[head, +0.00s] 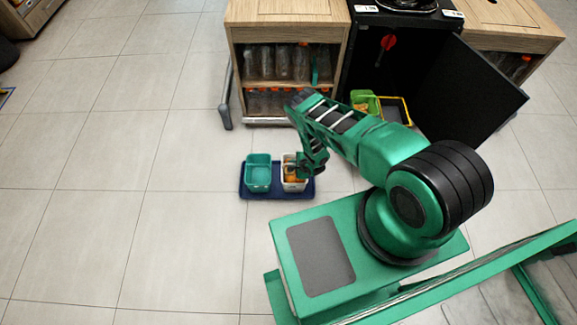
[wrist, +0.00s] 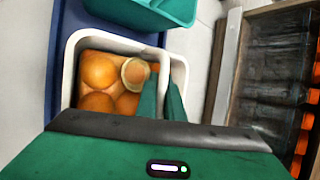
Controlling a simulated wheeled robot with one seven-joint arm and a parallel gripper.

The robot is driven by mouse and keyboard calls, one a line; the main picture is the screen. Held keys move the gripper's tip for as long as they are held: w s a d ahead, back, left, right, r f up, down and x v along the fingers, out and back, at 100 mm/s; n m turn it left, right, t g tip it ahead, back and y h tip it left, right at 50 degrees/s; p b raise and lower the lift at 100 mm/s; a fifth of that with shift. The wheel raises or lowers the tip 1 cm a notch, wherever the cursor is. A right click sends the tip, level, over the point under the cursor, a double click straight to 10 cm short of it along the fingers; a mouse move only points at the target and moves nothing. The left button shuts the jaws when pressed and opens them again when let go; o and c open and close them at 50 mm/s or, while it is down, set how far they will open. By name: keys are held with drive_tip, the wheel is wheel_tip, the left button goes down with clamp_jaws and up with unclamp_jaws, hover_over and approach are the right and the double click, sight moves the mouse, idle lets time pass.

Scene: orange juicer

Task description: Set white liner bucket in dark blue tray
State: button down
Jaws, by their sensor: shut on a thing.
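The white liner bucket (head: 289,185) holds orange fruit and sits on the right part of the dark blue tray (head: 250,194) on the floor. In the wrist view the bucket (wrist: 69,72) is close, with whole oranges and a cut piece inside. The dark blue tray (wrist: 53,50) shows along its left side. My gripper (head: 303,172) is at the bucket's right side. In the wrist view my gripper (wrist: 164,98) is shut on the bucket's wall, with fingers on both sides of it. The bucket's far underside is hidden.
A teal bucket (head: 258,174) stands on the tray's left part; it also shows in the wrist view (wrist: 165,10). A wooden cabinet with bottles (head: 290,20) and an open black door (head: 465,90) are behind. A green container (head: 364,101) is inside. Floor at left is clear.

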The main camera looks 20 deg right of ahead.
drive_tip(key=shift+f, duration=0.1)
drive_tip(key=c, duration=1.9)
unclamp_jaws()
